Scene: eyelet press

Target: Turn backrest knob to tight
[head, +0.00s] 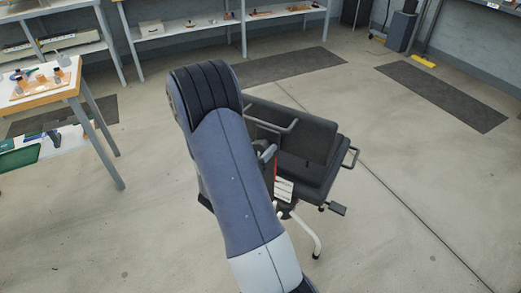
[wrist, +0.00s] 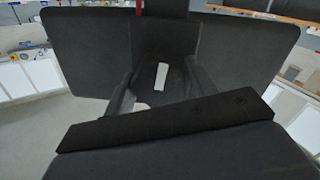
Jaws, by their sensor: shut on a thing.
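The office chair's dark backrest (head: 300,128) stands in the middle of the head view, above its dark seat (head: 308,178). The backrest also fills the upper part of the wrist view (wrist: 75,50) as a wide dark panel. My arm comes up from the bottom of the head view and bends down behind its own upper part, so it hides the chair's left side. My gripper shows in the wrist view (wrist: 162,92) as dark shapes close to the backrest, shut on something. The backrest knob cannot be made out; the dark shapes hide the grip point.
A red upright with a white label (head: 284,189) is beside my arm. Armrests (head: 351,157) and a pale leg (head: 309,235) stick out from the chair. A table (head: 50,95) with small items stands at left. Shelves (head: 205,27) line the back.

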